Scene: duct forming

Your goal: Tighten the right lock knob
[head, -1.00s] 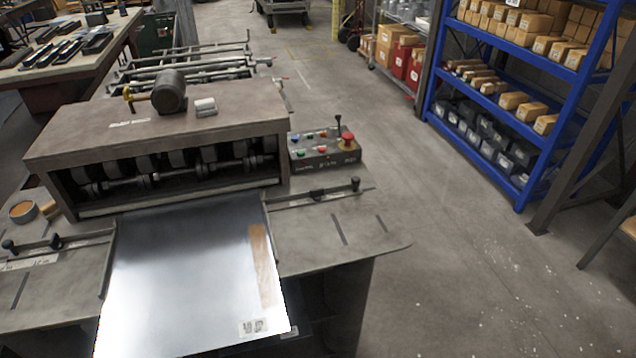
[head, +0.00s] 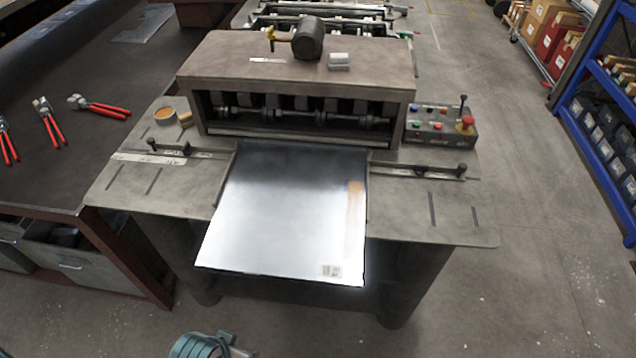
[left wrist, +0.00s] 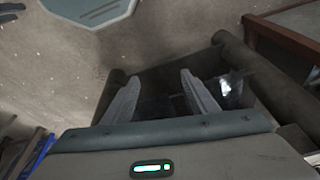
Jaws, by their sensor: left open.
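The right guide (head: 400,169) lies across the machine's bed, to the right of a shiny metal sheet (head: 280,215). Two dark knobs stand on it: an outer one (head: 461,170) at its right end and an inner one (head: 421,171) nearer the sheet. Which is the lock knob, and how tight it is, I cannot tell. My left gripper (left wrist: 160,75) shows only in the left wrist view, its two fingers apart with nothing between them. Dark machine parts and floor lie beyond it, and no knob shows there. My right gripper is in neither view.
A control box (head: 440,125) with a red button stands behind the right guide. A mallet (head: 305,40) lies on the machine's top. A workbench (head: 60,90) with red-handled pliers is at left. Floor is open at right, before a blue shelf (head: 600,110).

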